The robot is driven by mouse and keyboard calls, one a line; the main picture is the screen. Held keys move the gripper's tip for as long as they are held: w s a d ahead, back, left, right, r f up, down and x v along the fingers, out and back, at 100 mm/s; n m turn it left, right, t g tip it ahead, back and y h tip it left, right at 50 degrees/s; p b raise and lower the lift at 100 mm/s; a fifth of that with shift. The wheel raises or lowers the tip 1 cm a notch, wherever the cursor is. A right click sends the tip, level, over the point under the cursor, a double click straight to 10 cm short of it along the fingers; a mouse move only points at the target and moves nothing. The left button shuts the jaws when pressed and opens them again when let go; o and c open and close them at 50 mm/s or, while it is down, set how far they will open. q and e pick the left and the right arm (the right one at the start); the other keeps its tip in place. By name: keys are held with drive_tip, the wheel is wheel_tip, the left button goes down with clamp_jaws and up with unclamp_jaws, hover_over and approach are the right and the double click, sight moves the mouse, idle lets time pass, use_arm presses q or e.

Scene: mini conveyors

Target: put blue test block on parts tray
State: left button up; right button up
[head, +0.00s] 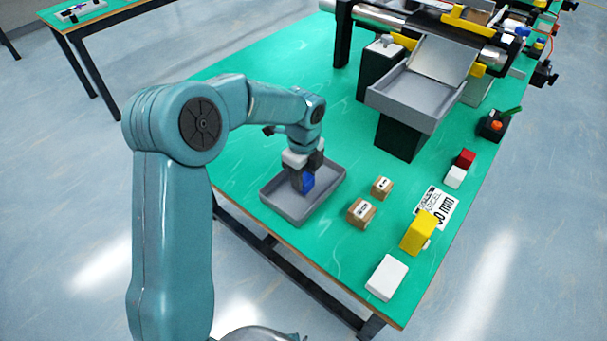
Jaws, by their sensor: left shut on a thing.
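The blue test block (308,182) is in my left gripper (302,178), which points down and is shut on it. The block is over the inside of the grey parts tray (322,202), near its middle. I cannot tell whether the block touches the tray floor. The gripper's fingers hide part of the block. The tray lies flat on the green table near its front left edge. My right gripper is not in view.
Two small cardboard boxes (361,212) stand right of the tray. Farther right are a yellow block (419,232), a white block (387,278), a printed card (437,205) and a red block (465,158). A grey chute (411,98) and conveyor stand behind.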

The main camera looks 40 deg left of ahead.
sight(304, 177)
use_arm(q)
drive_tip(key=shift+f, duration=0.15)
drive_tip(key=o, duration=1.1)
drive_tip(key=shift+c, duration=0.2)
drive_tip(key=shift+r, duration=0.35)
wheel_tip(304, 177, up, 12)
drive_tip(key=p, duration=0.1)
drive_tip(key=shift+f, duration=0.15)
